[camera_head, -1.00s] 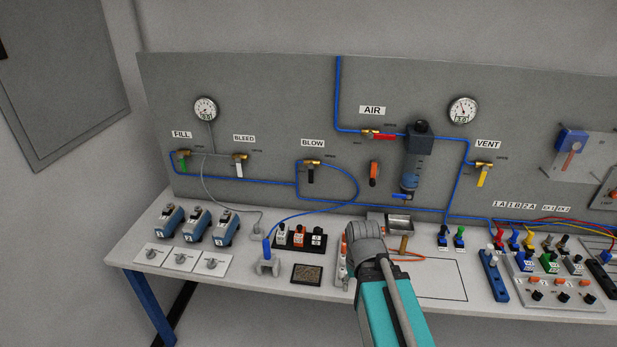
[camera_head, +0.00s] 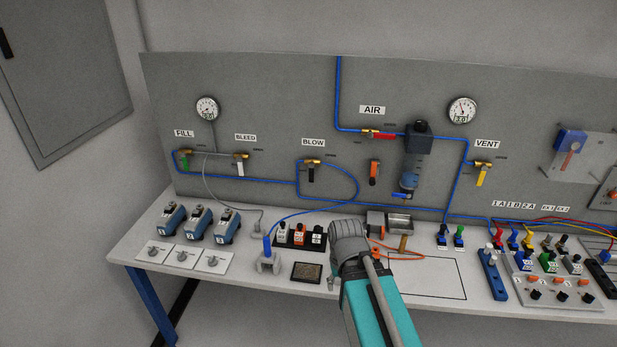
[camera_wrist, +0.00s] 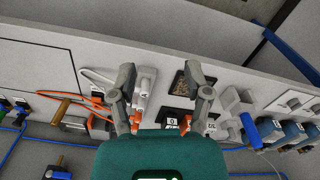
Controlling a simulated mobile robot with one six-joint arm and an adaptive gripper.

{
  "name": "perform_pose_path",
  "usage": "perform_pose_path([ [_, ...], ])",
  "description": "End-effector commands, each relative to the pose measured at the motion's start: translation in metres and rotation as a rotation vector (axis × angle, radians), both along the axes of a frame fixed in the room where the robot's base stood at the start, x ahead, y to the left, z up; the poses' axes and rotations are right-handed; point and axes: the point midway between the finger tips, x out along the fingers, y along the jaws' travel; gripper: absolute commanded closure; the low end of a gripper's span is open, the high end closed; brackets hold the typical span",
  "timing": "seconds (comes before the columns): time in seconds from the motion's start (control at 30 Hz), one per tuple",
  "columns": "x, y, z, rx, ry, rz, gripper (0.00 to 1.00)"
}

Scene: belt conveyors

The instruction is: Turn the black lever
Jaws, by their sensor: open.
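The black lever (camera_head: 311,175) hangs straight down from the brass valve (camera_head: 311,162) under the BLOW label on the grey panel. My gripper (camera_wrist: 160,74) is open and empty in the wrist view, its two fingers spread above the table. In the head view my wrist (camera_head: 348,240) is below and to the right of the black lever, well apart from it, and hides the fingers. I cannot make out the black lever in the wrist view.
Green (camera_head: 184,163), white (camera_head: 240,168), red (camera_head: 384,136) and yellow (camera_head: 480,178) levers share the panel. A blue hose (camera_head: 350,181) loops right of the black lever. The black block with switches (camera_head: 299,237) stands on the table below it.

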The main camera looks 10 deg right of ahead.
Motion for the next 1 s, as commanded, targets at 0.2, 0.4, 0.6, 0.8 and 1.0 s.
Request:
perform_pose_path([
  [0.2,0.000,0.000,0.000,0.000,0.000,0.000,0.37],
  [0.4,0.009,-0.005,-0.004,-0.035,-0.024,0.038,0.37],
  [0.6,0.042,-0.019,-0.015,-0.177,-0.107,0.200,0.37],
  [0.8,0.100,-0.043,-0.020,-0.454,-0.207,0.504,0.37],
  [1.0,0.165,-0.056,-0.008,-0.808,-0.247,0.882,0.37],
])
